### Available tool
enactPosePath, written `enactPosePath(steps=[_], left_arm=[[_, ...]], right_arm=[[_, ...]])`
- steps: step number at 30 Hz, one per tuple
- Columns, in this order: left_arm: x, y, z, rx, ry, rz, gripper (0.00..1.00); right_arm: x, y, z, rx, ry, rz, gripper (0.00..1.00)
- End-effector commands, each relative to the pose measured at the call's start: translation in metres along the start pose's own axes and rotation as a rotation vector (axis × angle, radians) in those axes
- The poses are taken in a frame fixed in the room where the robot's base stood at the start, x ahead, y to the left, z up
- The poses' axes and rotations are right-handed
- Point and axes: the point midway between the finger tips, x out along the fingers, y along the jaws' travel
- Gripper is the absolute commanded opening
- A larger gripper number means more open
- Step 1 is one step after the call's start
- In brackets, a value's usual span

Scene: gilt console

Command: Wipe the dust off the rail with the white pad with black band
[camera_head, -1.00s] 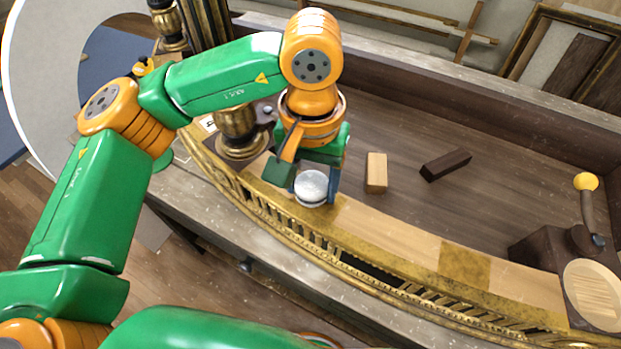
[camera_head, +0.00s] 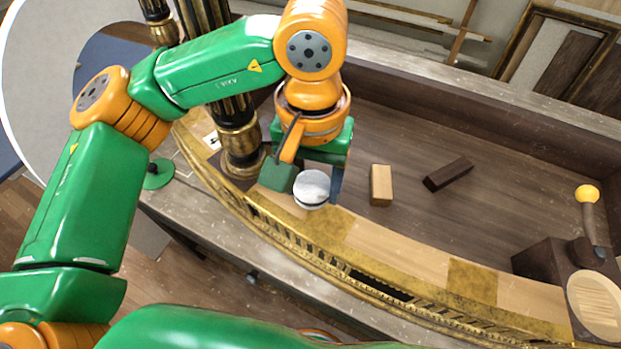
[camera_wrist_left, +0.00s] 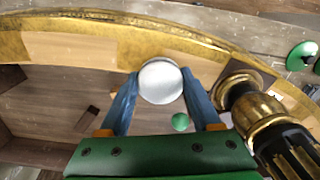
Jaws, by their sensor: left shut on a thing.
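My left gripper (camera_head: 312,188) is shut on the white pad with black band (camera_head: 312,184), its blue-grey fingers on either side. The pad also shows between the fingers in the left wrist view (camera_wrist_left: 161,82). The curved gilt rail (camera_head: 415,254) runs from upper left to lower right, its top face alternating pale wood stretches and mottled gold patches. The pad is over the left part of the rail; whether it touches cannot be told. One gold patch (camera_head: 334,224) lies just right of the pad, another (camera_head: 472,280) farther right. My right gripper is not in view.
A black-and-gold column (camera_head: 239,148) stands close left of the gripper. A pale block (camera_head: 381,184) and a dark block (camera_head: 448,175) lie on the brown surface behind the rail. A dark fixture with a yellow knob (camera_head: 586,194) stands at the rail's right end.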

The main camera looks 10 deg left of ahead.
Motion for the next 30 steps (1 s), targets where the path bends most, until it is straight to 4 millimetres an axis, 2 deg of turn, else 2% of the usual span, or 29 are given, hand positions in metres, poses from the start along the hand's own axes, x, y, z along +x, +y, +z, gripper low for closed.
enactPosePath(steps=[15,30], left_arm=[[-0.031,0.005,0.010,-0.005,0.000,0.001,0.12],[-0.035,0.006,0.011,-0.006,0.001,0.000,0.12]], right_arm=[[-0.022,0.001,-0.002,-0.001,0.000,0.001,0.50],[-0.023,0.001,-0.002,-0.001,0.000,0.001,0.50]])
